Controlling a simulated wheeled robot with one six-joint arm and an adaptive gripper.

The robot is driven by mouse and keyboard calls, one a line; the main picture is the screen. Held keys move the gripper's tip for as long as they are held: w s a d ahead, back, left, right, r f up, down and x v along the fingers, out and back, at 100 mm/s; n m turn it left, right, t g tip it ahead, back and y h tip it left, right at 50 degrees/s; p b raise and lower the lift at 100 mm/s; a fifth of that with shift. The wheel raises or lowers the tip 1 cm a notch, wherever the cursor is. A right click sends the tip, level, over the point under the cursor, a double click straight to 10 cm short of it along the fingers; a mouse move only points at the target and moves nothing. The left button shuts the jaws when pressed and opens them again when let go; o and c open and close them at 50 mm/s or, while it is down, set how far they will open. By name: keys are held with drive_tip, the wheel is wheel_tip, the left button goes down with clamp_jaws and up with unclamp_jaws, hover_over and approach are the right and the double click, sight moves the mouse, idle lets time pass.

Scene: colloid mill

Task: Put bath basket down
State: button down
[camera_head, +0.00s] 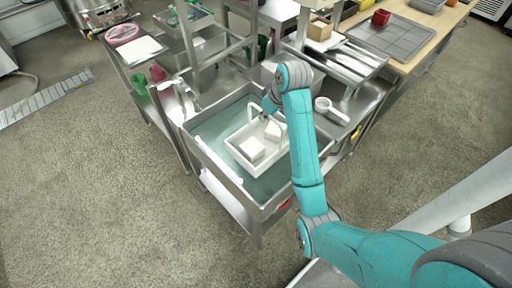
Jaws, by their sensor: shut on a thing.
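The white bath basket (235,152) is a shallow tray with an upright handle. Two pale blocks (252,148) lie in it, one left and one right. The basket is within the outline of a steel bath (191,146) with blue-green liquid (205,133). I cannot tell whether it touches the liquid or the bath's floor. My gripper (266,114) is at the top of the basket's handle and shut on it. My forearm hides part of the bath's right side, and the fingertips are small and partly hidden.
A steel bench right of the bath holds a white scoop (331,111). Steel frame posts (187,45) rise behind the bath. A wooden table (414,57) with a grey mat and red cup (381,17) stands back right. A side table with white board (138,50) stands left.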

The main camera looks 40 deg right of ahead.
hover_over(265, 145)
drive_tip(key=shift+w+f, duration=0.15)
drive_tip(key=shift+f, duration=4.9)
drive_tip(key=c, duration=1.2)
unclamp_jaws()
drive_tip(key=shift+c, duration=0.2)
